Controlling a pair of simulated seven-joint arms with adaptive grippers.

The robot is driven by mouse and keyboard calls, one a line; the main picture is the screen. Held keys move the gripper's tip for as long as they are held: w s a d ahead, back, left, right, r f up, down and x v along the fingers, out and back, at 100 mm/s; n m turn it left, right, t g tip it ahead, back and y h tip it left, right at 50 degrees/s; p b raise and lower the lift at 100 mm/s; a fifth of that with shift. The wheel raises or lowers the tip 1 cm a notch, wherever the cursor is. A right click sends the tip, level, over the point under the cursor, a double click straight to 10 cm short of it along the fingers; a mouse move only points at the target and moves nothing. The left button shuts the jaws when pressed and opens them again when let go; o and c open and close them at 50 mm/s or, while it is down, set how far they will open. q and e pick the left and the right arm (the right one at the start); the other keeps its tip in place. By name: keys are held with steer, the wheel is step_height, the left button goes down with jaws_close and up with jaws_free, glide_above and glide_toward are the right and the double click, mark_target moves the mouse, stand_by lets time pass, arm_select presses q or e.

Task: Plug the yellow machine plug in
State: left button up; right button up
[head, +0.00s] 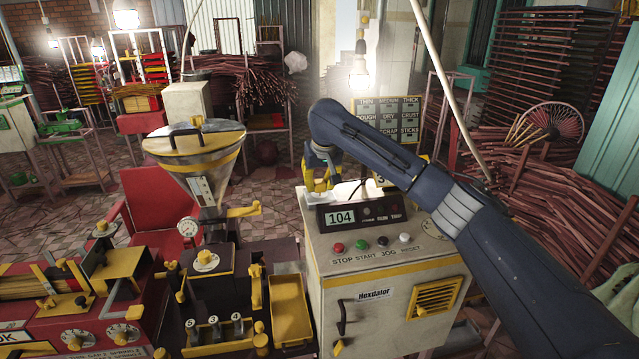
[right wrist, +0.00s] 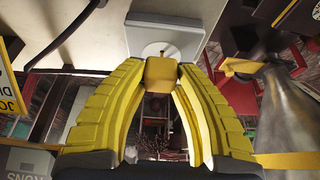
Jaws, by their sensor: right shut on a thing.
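My right gripper (head: 320,180) is above the top of the cream control cabinet (head: 385,265), behind its black display reading 104. In the right wrist view, its two yellow fingers (right wrist: 161,80) are shut on a small yellow block, the yellow plug (right wrist: 161,76). A round grey socket (right wrist: 160,50) on a pale surface lies just beyond the plug. A small tip shows between the plug and the socket. I cannot tell whether the plug touches the socket or is seated in it. My left gripper is not in view.
The display box (head: 362,212) stands close in front of my right gripper. A steel hopper (head: 198,160) and a red-and-yellow machine (head: 75,320) stand to the left. A yellow tray (head: 290,308) is beside the cabinet. Incense stick bundles (head: 545,195) are piled at right.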

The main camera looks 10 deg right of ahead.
steer(key=shift+f, duration=0.65)
steer(key=o, duration=1.1)
steer(key=v, duration=1.2)
steer(key=shift+d+f, duration=0.1)
